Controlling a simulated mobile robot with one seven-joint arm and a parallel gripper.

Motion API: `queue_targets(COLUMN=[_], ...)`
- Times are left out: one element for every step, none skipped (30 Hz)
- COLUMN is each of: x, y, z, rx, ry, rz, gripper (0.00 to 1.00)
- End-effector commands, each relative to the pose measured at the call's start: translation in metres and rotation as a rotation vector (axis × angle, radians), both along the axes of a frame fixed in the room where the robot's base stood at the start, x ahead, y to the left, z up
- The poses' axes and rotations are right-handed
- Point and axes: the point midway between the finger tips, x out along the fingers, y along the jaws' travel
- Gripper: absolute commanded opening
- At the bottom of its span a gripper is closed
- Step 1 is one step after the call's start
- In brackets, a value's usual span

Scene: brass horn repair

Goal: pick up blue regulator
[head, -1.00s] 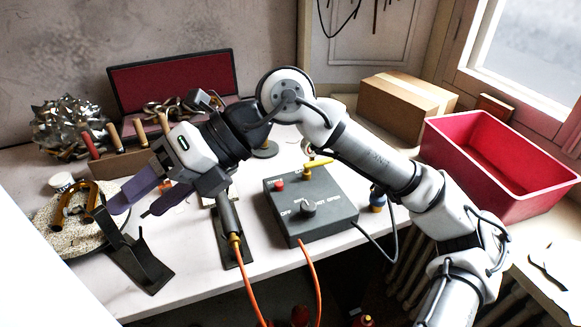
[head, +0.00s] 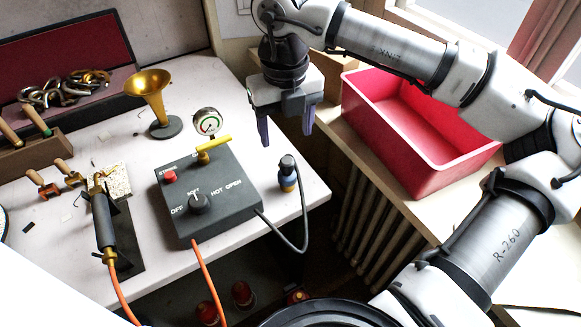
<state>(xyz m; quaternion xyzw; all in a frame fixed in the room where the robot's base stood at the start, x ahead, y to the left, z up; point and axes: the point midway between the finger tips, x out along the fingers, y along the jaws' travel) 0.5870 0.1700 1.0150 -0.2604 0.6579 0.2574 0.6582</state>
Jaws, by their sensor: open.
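A small upright fitting with a dark top and a blue and tan lower part (head: 287,178) stands near the right edge of the white table; it looks like the blue regulator. A dark cable runs from it to the grey control box. My gripper (head: 287,130) points down with its two purplish fingers apart and nothing between them. In the picture it is just above the fitting and apart from it; its exact height and depth I cannot tell.
The grey control box (head: 225,198) with a yellow lever and gauge (head: 208,123) stands left of the fitting. A brass horn (head: 152,90) stands behind it. A torch (head: 104,222) rests on a black stand. A red bin (head: 430,180) is at right, beyond a gap with a radiator.

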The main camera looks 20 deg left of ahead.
Motion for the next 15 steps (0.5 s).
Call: queue_targets(x=[-0.001, -0.001, -0.001, -0.001, -0.001, -0.001, -0.001, -0.001, -0.001, -0.001, -0.001, -0.001, -0.001, -0.001, -0.001], y=[0.000, 0.000, 0.000, 0.000, 0.000, 0.000, 0.000, 0.000, 0.000, 0.000, 0.000, 0.001, 0.000, 0.000, 0.000], z=[-0.010, -0.016, -0.024, -0.030, -0.036, -0.043, -0.047, -0.051, -0.055, -0.058, -0.060, -0.062, -0.063, -0.065, -0.067], rx=[0.001, 0.002, 0.002, 0.002, 0.002, 0.003, 0.003, 0.003, 0.002, 0.003, 0.003, 0.003, 0.004, 0.004, 0.004], ry=[0.005, 0.006, 0.005, 0.006, 0.004, 0.006, 0.004, 0.004, 0.003, 0.003, 0.003, 0.003, 0.003, 0.003, 0.003], rz=[0.003, 0.002, 0.002, 0.003, 0.003, 0.002, 0.002, 0.003, 0.003, 0.003, 0.003, 0.003, 0.003, 0.003, 0.003], gripper=[0.63, 0.63, 0.63, 0.63, 0.63, 0.63, 0.63, 0.63, 0.63, 0.63, 0.63, 0.63, 0.63, 0.63, 0.63])
